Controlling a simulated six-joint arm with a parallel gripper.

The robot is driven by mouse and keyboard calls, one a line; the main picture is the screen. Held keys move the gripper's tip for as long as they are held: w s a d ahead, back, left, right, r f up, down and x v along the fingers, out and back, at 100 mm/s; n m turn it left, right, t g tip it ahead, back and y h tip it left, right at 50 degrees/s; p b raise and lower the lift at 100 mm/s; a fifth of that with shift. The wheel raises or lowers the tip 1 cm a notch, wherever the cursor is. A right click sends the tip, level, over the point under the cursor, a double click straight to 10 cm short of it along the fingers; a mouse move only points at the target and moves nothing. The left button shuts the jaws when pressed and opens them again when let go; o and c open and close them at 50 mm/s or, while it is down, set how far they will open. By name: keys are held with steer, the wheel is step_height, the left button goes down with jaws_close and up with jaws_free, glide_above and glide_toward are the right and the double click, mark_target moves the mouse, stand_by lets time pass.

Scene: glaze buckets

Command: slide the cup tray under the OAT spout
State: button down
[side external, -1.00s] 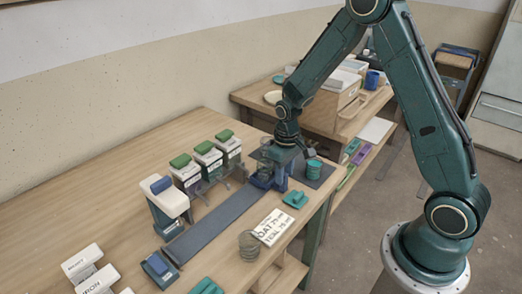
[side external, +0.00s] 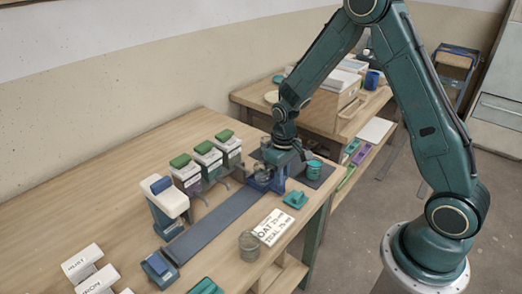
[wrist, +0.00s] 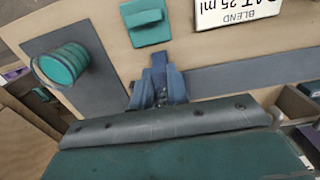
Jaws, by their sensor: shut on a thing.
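The blue cup tray (side external: 261,182) sits at the far right end of the dark rail (side external: 213,222). My gripper (side external: 277,166) is low over this end and shut on the tray; the contact is partly hidden by my wrist. Several dispensers with spouts stand behind the rail, including three with green lids (side external: 207,156). Their labels are too small to read, so I cannot tell which is OAT.
A white dispenser with a blue top (side external: 167,203) stands at the rail's near left end. A teal cup (side external: 314,169) stands on a dark mat by the edge.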

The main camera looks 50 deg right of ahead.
steer(key=shift+w+a, duration=0.1)
steer(key=shift+a, duration=3.15)
steer(key=c, duration=1.5)
jaws_free()
steer(key=shift+o, duration=0.2)
steer(key=shift+r, duration=0.1)
step_height(320, 180, up, 7)
